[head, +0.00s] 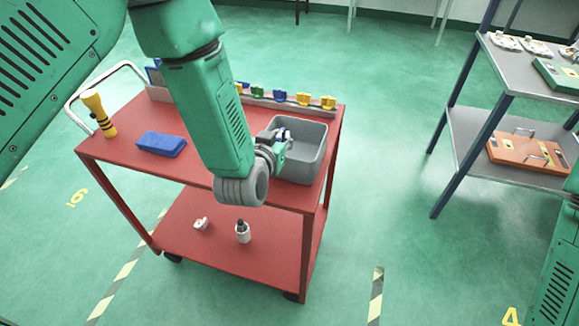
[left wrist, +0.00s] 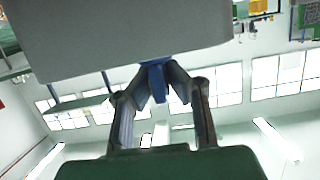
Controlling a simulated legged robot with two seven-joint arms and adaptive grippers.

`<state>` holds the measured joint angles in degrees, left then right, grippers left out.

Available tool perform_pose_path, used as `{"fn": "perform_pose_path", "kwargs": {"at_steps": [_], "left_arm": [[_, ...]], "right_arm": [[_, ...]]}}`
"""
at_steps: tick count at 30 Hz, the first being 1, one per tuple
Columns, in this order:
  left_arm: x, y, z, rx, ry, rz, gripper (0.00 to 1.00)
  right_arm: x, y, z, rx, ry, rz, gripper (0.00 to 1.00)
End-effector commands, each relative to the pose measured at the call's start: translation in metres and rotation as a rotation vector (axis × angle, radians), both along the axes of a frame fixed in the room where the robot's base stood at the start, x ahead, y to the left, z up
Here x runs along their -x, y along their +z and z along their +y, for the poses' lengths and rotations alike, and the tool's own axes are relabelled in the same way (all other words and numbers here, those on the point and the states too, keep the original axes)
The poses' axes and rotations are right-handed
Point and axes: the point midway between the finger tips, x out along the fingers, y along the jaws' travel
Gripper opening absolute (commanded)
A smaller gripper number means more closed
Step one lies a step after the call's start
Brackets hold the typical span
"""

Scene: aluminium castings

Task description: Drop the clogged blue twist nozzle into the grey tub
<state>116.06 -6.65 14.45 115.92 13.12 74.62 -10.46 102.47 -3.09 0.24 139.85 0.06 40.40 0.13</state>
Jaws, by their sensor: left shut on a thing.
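The grey tub (head: 312,165) stands on the right end of the red cart's top. My left gripper (head: 284,138) is at the tub's left side, near its rim in the picture. It is shut on the blue twist nozzle (left wrist: 157,82), which shows between the two fingertips in the left wrist view (left wrist: 155,88). In the head view the nozzle is a small blue spot, mostly hidden by the fingers. A large grey surface, seemingly the tub (left wrist: 120,40), fills the top of the left wrist view. I cannot tell whether the nozzle is over the opening. My right gripper is out of view.
The red cart (head: 118,150) also carries a blue block (head: 161,144), a yellow-and-black flashlight (head: 99,113) and a rack of coloured nozzles (head: 280,97) along the back. A grey shelf unit (head: 470,135) stands right, across open floor.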

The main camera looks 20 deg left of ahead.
Motion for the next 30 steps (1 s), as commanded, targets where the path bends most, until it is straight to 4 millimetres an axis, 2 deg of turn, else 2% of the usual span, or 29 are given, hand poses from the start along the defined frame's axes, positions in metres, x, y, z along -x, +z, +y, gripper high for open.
{"fn": "perform_pose_path", "kwargs": {"at_steps": [2, 10, 11, 12, 23, 26, 30], "left_arm": [[0.000, -0.006, 0.003, 0.002, 0.002, -0.001, 0.00], [0.000, -0.005, 0.000, -0.002, 0.002, -0.001, 0.00], [0.000, -0.005, 0.000, -0.002, 0.002, -0.001, 0.19], [0.000, -0.005, 0.000, -0.002, 0.002, -0.001, 0.33], [0.002, -0.005, 0.000, -0.002, 0.002, 0.001, 0.33], [0.012, -0.003, 0.001, -0.001, 0.001, 0.002, 0.33], [0.037, 0.005, 0.002, -0.002, -0.001, 0.004, 0.33]], "right_arm": [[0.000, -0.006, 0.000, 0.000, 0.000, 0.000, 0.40], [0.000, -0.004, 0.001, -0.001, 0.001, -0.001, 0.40], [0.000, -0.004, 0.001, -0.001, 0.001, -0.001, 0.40], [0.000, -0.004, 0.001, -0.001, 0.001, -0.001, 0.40], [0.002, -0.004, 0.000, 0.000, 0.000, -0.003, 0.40], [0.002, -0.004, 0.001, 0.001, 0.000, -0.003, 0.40], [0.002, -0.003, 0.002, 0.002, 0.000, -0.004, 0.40]]}}
